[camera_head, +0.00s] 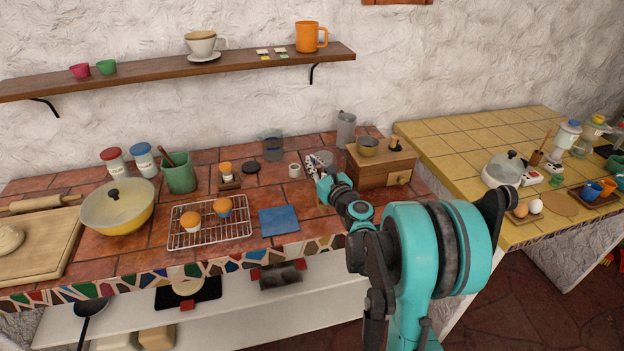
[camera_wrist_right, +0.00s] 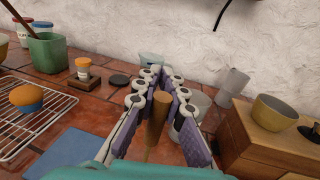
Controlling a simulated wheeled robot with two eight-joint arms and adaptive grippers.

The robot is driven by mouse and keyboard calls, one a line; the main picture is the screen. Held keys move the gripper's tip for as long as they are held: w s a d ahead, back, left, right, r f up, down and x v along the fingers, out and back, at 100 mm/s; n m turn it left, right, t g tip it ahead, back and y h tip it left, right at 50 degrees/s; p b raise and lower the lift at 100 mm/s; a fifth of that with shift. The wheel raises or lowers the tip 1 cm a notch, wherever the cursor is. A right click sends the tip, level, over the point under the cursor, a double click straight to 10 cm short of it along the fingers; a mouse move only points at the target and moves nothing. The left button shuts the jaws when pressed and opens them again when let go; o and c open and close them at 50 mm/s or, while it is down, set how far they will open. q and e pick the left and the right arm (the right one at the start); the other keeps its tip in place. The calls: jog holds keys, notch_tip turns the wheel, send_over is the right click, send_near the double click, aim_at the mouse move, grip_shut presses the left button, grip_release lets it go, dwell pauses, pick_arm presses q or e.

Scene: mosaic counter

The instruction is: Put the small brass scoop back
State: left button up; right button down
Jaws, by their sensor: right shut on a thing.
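My right gripper (camera_head: 314,164) is over the back of the tiled counter, left of the wooden box. It also shows in the right wrist view (camera_wrist_right: 160,88), shut on a brown-gold, upright rod-like piece (camera_wrist_right: 157,112). This looks like the handle of the small brass scoop; its lower end is hidden, and I cannot see a scoop bowl. I cannot tell whether the held piece touches anything below. My left gripper is not in view.
The wooden drawer box (camera_head: 378,171) with a brass-coloured bowl (camera_head: 367,147) stands close on the right, a grey canister (camera_head: 346,130) behind it. A small white cup (camera_head: 294,170), blue mat (camera_head: 279,221) and wire rack (camera_head: 185,240) with muffins lie left. A shelf (camera_head: 240,62) hangs above.

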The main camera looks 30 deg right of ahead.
notch_tip(320, 180, down, 4)
jog(key=shift+w+a+f+b, duration=0.1)
jog(key=shift+a+b, duration=0.05)
jog(key=shift+b, duration=0.75)
jog(key=shift+f, duration=0.15)
jog(key=c, duration=1.6)
grip_release()
